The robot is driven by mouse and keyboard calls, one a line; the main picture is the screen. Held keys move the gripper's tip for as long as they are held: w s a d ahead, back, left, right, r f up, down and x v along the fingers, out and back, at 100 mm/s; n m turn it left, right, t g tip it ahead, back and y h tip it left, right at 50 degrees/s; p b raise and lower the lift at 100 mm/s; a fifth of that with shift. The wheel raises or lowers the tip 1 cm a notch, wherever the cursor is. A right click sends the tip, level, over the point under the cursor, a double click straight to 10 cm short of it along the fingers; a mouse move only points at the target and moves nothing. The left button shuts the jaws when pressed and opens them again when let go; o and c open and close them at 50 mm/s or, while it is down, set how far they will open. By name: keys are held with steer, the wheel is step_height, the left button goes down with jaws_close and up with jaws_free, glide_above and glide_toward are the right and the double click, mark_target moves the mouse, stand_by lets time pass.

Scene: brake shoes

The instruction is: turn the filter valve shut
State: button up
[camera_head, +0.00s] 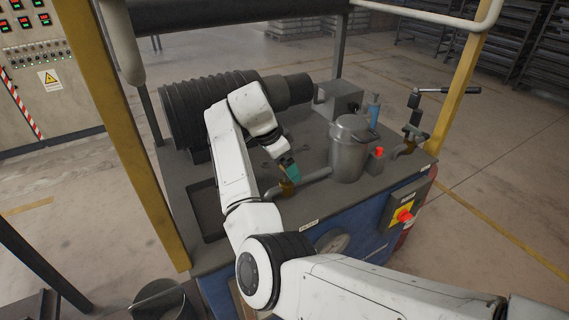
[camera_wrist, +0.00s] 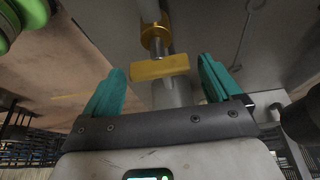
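The filter valve is a brass-yellow fitting (camera_head: 286,188) on a short pipe beside the metal filter canister (camera_head: 348,150). In the wrist view its flat yellow handle (camera_wrist: 160,68) lies crosswise on a metal stem, with a yellow collar behind it. My gripper (camera_head: 290,172) is at the valve in the head view and partly covers it. In the wrist view my gripper (camera_wrist: 162,66) has its teal fingers wide apart, one on each side of the handle, with a gap on both sides. Whether the handle lies between the fingertips in depth is hard to tell.
A red knob (camera_head: 378,152) and a blue bottle (camera_head: 374,111) stand near the canister. A ribbed dark cylinder (camera_head: 208,105) lies behind my arm. A yellow box with a red button (camera_head: 404,215) is on the front. Yellow posts (camera_head: 122,130) frame the machine.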

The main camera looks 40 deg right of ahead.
steer(key=shift+o, duration=0.5)
steer(key=shift+r, duration=0.1)
steer(key=b+v, duration=0.1)
steer(key=v, duration=0.9)
steer(key=shift+a+r, duration=0.2)
steer(key=shift+r, duration=0.05)
steer(key=shift+w, duration=0.1)
